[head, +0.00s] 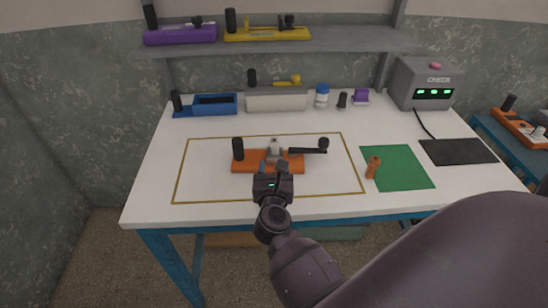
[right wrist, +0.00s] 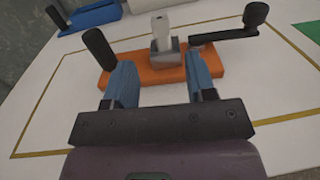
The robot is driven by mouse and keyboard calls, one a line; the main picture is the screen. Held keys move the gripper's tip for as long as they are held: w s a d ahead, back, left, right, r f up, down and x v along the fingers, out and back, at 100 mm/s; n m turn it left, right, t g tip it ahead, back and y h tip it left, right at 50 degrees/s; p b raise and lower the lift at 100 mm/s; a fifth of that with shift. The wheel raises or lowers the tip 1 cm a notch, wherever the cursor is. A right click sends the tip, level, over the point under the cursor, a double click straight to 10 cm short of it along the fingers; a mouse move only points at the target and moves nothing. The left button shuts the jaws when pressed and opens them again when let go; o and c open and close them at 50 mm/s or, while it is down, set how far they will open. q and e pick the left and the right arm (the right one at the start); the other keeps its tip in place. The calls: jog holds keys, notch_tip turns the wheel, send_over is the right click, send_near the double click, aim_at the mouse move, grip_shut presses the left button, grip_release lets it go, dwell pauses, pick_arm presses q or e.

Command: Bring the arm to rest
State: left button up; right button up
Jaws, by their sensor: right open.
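My right gripper (head: 274,170) reaches in over the front of the white table (head: 150,190), close to an orange fixture (head: 242,166). In the right wrist view its two blue fingers (right wrist: 162,85) are apart with nothing between them. The orange fixture (right wrist: 150,72) shows just beyond the fingertips, with a black upright handle at its left, a grey block with a pale piece in the middle, and a black crank at its right. It sits inside the yellow outline. I cannot tell whether a fingertip touches it. My left gripper is not in view.
An orange-brown cylinder (head: 373,167) stands at the left edge of the green mat (head: 405,170). A black mat (head: 458,151) and grey CHECK box (head: 421,82) are at right.

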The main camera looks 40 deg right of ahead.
jog(key=shift+s+a, duration=0.35)
jog(key=shift+s, duration=0.1)
dwell(0.3)
